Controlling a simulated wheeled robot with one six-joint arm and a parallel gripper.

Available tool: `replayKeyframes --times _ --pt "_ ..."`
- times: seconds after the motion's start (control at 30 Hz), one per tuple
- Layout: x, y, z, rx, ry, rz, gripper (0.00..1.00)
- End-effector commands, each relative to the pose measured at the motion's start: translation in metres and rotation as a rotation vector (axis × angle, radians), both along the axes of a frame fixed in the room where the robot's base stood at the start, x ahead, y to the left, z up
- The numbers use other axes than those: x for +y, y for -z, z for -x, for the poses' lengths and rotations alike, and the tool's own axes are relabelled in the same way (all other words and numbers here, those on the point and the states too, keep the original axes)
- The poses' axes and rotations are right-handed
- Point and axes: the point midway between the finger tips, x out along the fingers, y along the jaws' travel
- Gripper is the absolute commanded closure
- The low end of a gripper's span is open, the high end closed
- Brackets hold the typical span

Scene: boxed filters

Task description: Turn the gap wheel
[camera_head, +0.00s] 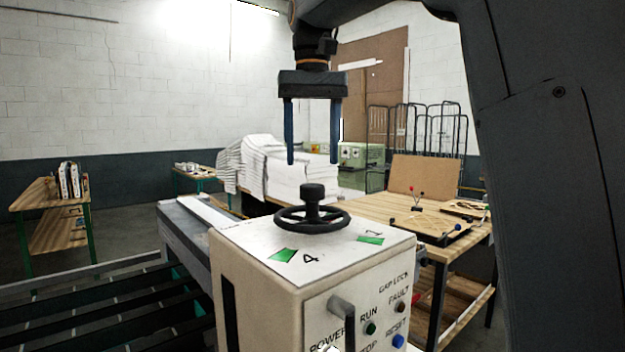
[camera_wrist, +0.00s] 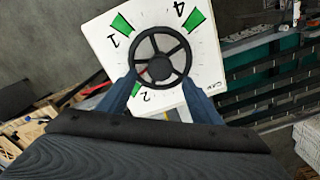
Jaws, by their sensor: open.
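The gap wheel (camera_head: 312,216) is a black spoked handwheel with an upright knob on the white top of a control box (camera_head: 262,270). It also shows in the wrist view (camera_wrist: 160,58), with green marks and the numbers 1, 2 and 4 around it. A bit of red shows by its left side there. My gripper (camera_head: 314,162) points down with its two blue fingers apart, above the wheel and empty. In the wrist view the fingers (camera_wrist: 158,95) frame the wheel's near side. Whether they touch it is not clear there, but the head view shows a gap.
The box front has a lever (camera_head: 342,312) and buttons, including a blue one (camera_head: 398,341). A roller conveyor (camera_head: 100,310) lies left. A wooden workbench (camera_head: 380,208) with small items stands right, and white stacked sheets (camera_head: 290,170) lie behind. Space above the wheel is clear.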

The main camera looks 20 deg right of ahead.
Motion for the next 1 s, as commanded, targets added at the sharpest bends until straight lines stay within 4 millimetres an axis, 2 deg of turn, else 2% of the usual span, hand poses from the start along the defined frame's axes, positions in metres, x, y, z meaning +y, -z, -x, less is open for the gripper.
replayKeyframes --times 0.4,0.6,0.8,0.87,1.0 --pt "0.000 0.057 0.001 0.002 -0.003 0.000 0.41" --pt "0.000 0.067 0.001 0.000 -0.003 0.000 0.41" --pt "0.000 0.068 0.000 0.000 -0.004 0.000 0.41" --pt "0.000 0.068 0.000 0.000 -0.004 0.000 0.48" --pt "0.000 0.067 0.000 0.000 -0.004 0.000 0.72"
